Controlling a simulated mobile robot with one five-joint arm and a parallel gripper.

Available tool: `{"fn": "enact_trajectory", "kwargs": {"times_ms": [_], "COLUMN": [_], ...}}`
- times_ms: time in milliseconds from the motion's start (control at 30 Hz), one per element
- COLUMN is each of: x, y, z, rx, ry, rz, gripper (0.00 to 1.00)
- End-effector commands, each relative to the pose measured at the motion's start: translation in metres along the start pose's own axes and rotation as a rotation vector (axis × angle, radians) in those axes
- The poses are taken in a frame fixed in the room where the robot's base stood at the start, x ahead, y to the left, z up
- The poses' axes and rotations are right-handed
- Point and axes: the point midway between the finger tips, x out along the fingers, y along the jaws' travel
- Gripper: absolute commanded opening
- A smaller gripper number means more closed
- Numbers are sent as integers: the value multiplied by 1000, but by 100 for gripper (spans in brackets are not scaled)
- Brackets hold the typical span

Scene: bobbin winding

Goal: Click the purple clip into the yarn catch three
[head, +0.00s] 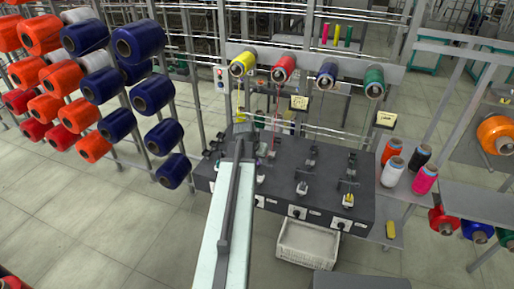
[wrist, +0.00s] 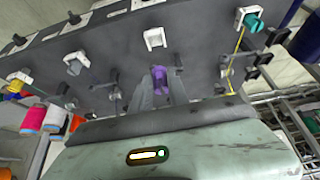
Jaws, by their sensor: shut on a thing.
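In the wrist view the purple clip (wrist: 159,77) is between the fingertips of my gripper (wrist: 161,88), which is shut on it, over the dark grey machine top (wrist: 200,65). An empty white U-shaped holder (wrist: 154,38) stands just beyond the clip, apart from it in the picture. A white holder (wrist: 249,17) at the upper right has a teal piece in it. Another white holder (wrist: 76,63) is at the left. I cannot tell which of these is yarn catch three. In the head view my arm hides the clip and most of the gripper.
In the head view the machine (head: 325,165) carries several small levers and posts. Yellow (head: 243,63), red (head: 284,68), blue (head: 327,75) and green (head: 374,82) bobbins sit behind it. A white crate (head: 306,244) is below its front. A yellow yarn (wrist: 236,52) runs right of the clip.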

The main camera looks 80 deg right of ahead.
Motion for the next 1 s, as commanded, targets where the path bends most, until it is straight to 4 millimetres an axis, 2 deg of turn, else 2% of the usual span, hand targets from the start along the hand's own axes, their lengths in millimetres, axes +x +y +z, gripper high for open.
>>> {"fn": "enact_trajectory", "kwargs": {"times_ms": [33,67,367,833,1000], "x": [-11,-11,5,61,54], "y": [-2,-2,-2,-3,-3], "z": [-15,-16,-5,26,22], "rx": [-1,-1,-3,-4,-4], "ry": [0,0,0,0,0], "rz": [0,-1,-1,-2,-2], "gripper": [0,0,0,0,0]}}
